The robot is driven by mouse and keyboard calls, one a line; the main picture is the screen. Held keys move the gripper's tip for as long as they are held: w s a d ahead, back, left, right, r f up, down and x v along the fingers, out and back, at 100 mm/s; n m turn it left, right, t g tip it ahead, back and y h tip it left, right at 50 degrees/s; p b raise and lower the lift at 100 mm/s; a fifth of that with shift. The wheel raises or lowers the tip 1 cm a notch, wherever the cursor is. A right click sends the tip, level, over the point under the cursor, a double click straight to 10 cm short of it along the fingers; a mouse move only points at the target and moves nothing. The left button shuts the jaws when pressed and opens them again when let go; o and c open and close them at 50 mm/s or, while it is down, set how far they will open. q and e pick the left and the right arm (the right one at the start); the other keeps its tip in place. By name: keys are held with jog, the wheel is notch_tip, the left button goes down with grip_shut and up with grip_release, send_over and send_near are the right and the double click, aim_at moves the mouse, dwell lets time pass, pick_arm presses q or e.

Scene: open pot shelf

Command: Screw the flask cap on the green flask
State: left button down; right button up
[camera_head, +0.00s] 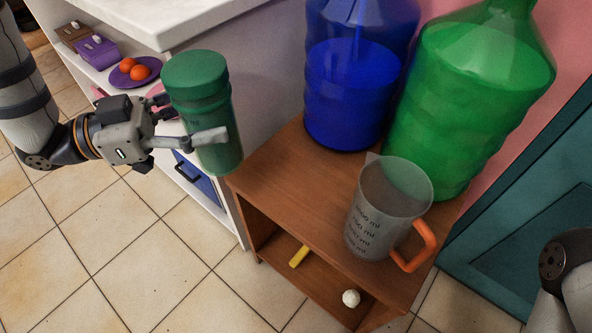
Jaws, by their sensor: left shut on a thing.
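The green flask (217,140) is held upright, slightly tilted, by my left gripper (192,128) in the camera_head view. One finger crosses the front of the flask body and the flask hides part of the other. The flask is in the air at the left end of the wooden shelf. A green flask cap (194,73) sits on the top of the flask; I cannot tell how tightly it is on. My right arm shows only in part at the lower right edge, and its gripper is out of view.
The wooden shelf (290,190) bears a blue jug (345,95), a large green jug (465,90) and a measuring cup (380,215) with an orange handle. A yellow piece (299,256) and a white ball (351,298) lie on its lower board. A white counter (150,20) stands behind the flask.

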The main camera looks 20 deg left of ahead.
pick_arm(q)
jog(key=w+d+f+b, duration=0.4)
jog(key=w+d+f, duration=0.4)
jog(key=w+f, duration=0.1)
jog(key=shift+w, duration=0.7)
pick_arm(e)
jog(key=f, duration=0.1)
jog(key=s+f, duration=0.1)
jog(key=f, duration=0.1)
jog(key=shift+s+f+g, duration=0.15)
jog(key=shift+f+g, duration=0.05)
jog(key=shift+g, duration=0.1)
pick_arm(q)
jog(key=shift+w+d+f+b, duration=0.1)
jog(key=shift+f+b, duration=0.15)
jog(key=shift+f, duration=0.45)
jog(key=shift+w+d+f+b, duration=0.15)
jog(key=shift+f+b, duration=0.15)
jog(key=shift+f, duration=0.35)
jog(key=shift+w+d+f+b, duration=0.1)
jog(key=shift+f+b, duration=0.15)
jog(key=shift+f, duration=0.45)
pick_arm(e)
jog(key=shift+s+f, duration=0.2)
jog(key=shift+f, duration=0.4)
